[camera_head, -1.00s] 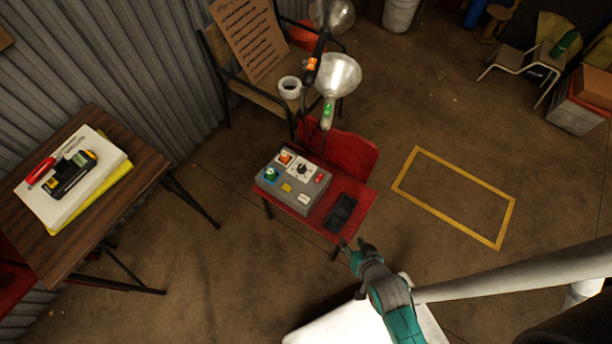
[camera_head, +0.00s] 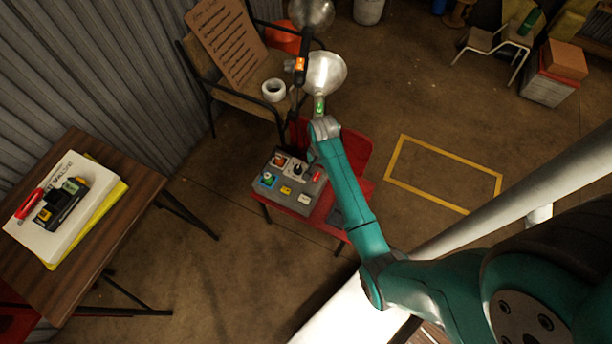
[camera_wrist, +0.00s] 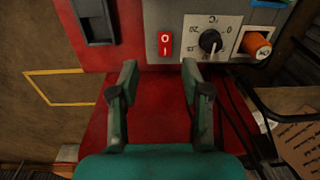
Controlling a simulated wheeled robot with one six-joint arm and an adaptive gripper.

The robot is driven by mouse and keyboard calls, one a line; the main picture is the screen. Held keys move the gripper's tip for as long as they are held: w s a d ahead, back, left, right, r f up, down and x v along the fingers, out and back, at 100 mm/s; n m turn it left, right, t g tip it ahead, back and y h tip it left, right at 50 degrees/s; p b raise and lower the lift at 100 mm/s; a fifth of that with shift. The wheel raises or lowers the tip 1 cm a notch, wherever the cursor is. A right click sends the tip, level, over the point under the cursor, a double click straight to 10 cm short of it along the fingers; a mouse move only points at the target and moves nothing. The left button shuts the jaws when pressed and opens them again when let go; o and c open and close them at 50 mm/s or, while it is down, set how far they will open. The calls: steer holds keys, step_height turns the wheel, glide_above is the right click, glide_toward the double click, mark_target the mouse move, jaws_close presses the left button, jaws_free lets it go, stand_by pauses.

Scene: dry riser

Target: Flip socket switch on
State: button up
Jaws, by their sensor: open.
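A red rocker switch (camera_wrist: 165,44) marked O and I sits on the grey control box in the wrist view. It also shows on the box's right side in the head view (camera_head: 317,176). The grey box (camera_head: 297,204) rests on a red chair seat. My gripper (camera_wrist: 160,76) is open and empty, its two fingers apart just short of the switch in the picture, with the switch between their lines. I cannot tell the remaining distance. In the head view my arm reaches over the seat and its end is beside the box; the fingertips are hardly visible.
A black knob (camera_wrist: 210,41) and an orange knob (camera_wrist: 257,44) lie right of the switch. A black tray-like piece (camera_wrist: 96,20) is to its left. Lamps (camera_head: 325,72) stand behind the box. A wooden table (camera_head: 104,226) is at left.

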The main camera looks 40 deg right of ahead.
mark_target(316, 178)
steer(key=shift+g, duration=0.3)
steer(key=f, duration=0.3)
steer(key=w+f, duration=0.1)
steer(key=f, duration=0.5)
steer(key=shift+w+d+f, duration=0.25)
steer(key=shift+d+f, duration=0.05)
